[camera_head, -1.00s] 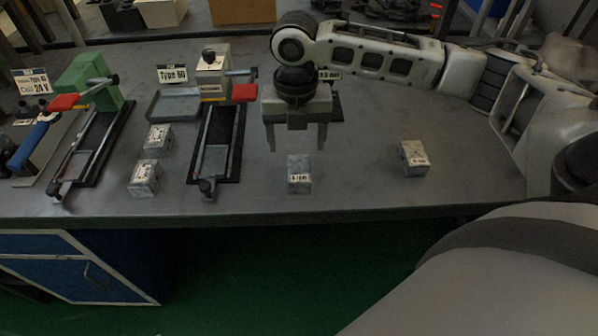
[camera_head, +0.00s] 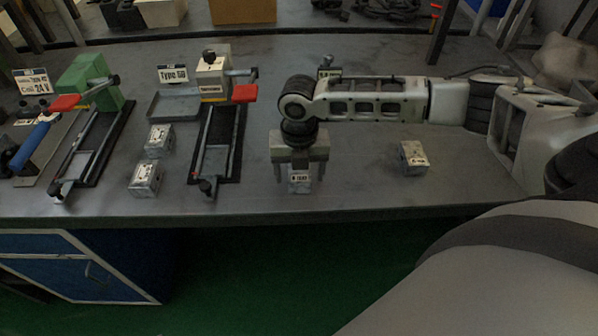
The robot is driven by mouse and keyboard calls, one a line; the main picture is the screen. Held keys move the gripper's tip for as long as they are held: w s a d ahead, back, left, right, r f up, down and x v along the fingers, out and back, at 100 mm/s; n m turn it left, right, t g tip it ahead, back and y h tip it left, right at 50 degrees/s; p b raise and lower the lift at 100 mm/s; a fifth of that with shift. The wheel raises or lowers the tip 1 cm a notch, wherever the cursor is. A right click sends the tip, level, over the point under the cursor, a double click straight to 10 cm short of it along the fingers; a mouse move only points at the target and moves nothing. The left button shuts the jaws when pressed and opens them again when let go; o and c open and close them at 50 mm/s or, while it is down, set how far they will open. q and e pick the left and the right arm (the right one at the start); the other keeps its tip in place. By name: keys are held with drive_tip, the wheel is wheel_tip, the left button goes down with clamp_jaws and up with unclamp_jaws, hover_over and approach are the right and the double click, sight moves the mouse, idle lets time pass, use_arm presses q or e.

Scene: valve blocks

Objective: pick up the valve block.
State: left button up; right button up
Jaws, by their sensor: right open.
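A small grey metal valve block (camera_head: 299,182) with a white label stands near the table's front edge. My right gripper (camera_head: 299,178) points straight down over it, open, with one finger at each side of the block. The gripper body hides the block's upper part, and I cannot tell whether the fingers touch it. Another valve block (camera_head: 414,158) stands to the right. Two more valve blocks, one behind (camera_head: 158,141) and one in front (camera_head: 145,178), stand to the left. My left gripper is not in view.
A clamp fixture (camera_head: 218,140) with a red handle and a "Type 60" sign (camera_head: 172,74) stands left of my gripper. A green fixture (camera_head: 92,82) is farther left. The table (camera_head: 350,196) is clear between the middle and right blocks.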

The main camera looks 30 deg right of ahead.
drive_tip(key=c, duration=1.3)
drive_tip(key=shift+c, duration=0.2)
drive_tip(key=shift+r, duration=0.15)
